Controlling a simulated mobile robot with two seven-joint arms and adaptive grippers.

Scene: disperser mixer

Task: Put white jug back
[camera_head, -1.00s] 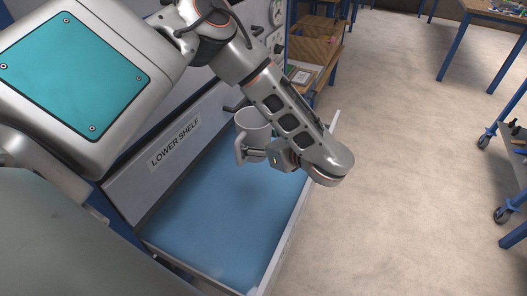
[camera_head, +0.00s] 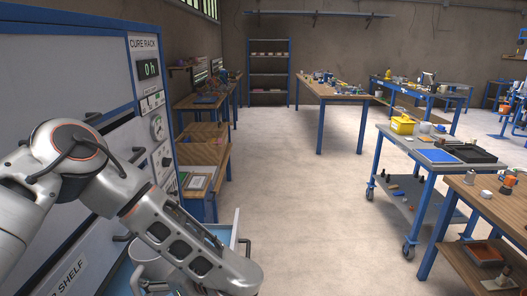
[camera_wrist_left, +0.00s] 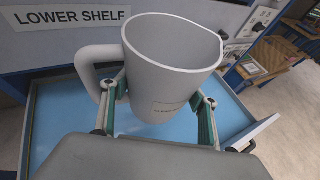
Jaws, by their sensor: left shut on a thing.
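The white jug (camera_wrist_left: 172,75) is upright in my left gripper (camera_wrist_left: 158,115), with its open mouth up and its handle to the left in the left wrist view. The green-padded fingers sit on either side of its body. In the head view the jug (camera_head: 152,262) shows at the lower left, partly behind my left arm. The jug is over the pulled-out lower shelf (camera_wrist_left: 52,110), which has a blue surface. I cannot tell whether its base touches that surface. My right gripper is not in view.
The cure rack (camera_head: 144,44) stands at the left, with its display showing 0 h. A wooden bench (camera_head: 207,150) is behind it. A blue-legged cart (camera_head: 425,167) and a wooden table (camera_head: 492,207) stand at the right. The middle floor is clear.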

